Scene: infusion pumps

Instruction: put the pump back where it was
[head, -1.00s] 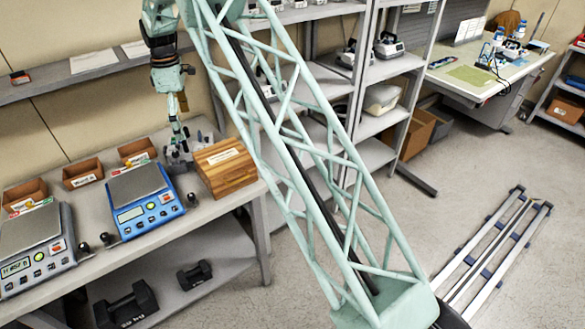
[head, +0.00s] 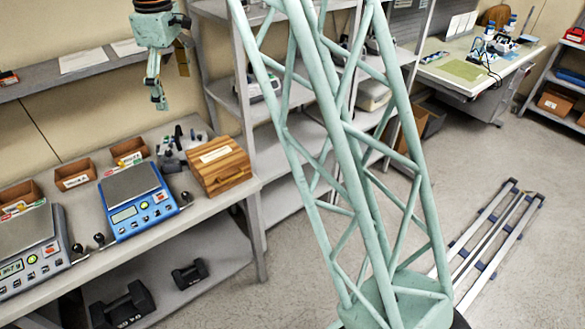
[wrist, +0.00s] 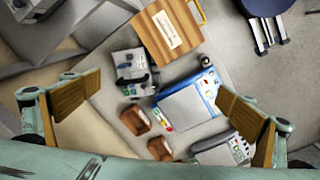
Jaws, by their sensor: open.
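A small grey-and-white pump (head: 180,147) with dark knobs stands on the workbench (head: 228,196), behind the blue scale and just left of the wooden box. In the wrist view, the pump (wrist: 131,72) lies below my gripper, between the box and the small brown bins. My gripper (head: 159,97) is in the air above the bench, clear of the pump. In the wrist view, my gripper (wrist: 158,90) has its wood-coloured fingers wide apart with nothing between them.
A blue scale (head: 137,205), wooden box (head: 219,165) and small brown bins (head: 75,173) crowd the bench around the pump. A shelf rack (head: 283,139) stands to the right, with similar devices (head: 264,86) on it. Dumbbells (head: 125,305) sit on the lower shelf.

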